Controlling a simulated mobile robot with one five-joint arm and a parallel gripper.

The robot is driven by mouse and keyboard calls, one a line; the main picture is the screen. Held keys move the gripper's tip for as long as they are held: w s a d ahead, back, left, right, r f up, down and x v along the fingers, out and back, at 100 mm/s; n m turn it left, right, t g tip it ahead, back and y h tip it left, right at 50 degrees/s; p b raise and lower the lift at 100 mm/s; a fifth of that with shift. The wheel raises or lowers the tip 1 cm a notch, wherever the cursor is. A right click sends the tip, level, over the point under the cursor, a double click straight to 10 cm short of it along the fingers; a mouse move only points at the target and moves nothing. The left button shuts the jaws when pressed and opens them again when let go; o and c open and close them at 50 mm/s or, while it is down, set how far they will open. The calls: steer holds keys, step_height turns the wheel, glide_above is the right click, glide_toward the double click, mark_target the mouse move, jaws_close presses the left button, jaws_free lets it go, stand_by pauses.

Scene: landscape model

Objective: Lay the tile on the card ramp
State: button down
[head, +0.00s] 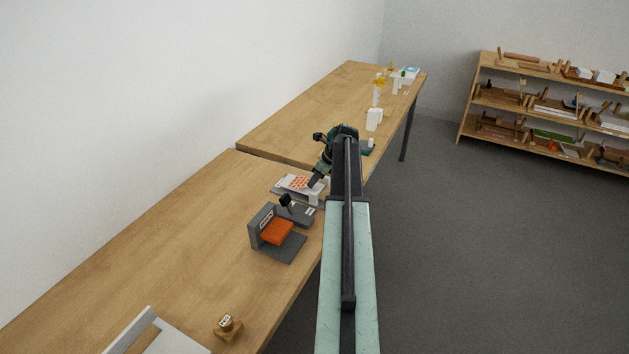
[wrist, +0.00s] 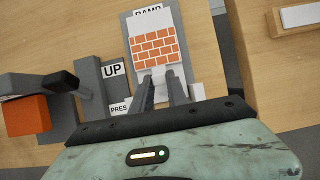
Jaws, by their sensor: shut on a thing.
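The tile (wrist: 154,47) is a white plate with an orange brick pattern, and it also shows in the head view (head: 299,182). My gripper (wrist: 161,82) is shut on the near white end of the tile; in the head view my gripper (head: 317,182) is low over the table's right edge. The grey card ramp (wrist: 130,30), with a partly covered RAMP label, is under the tile, its edge showing at the left and top. The tile lines up roughly with the ramp. I cannot tell whether it touches the ramp.
A grey press stand with an orange pad (head: 277,231) stands nearer me, left of the ramp in the wrist view, with UP and PRESS labels. A small wooden stamp (head: 228,327) is nearer still. White bottles (head: 373,119) stand on the farther table. The table's left side is clear.

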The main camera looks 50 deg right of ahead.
steer(key=shift+f, duration=0.15)
stand_by(0.6)
steer(key=c, duration=1.2)
jaws_free()
steer(key=shift+c, duration=0.2)
steer(key=p+v, duration=0.6)
steer(key=v, duration=0.1)
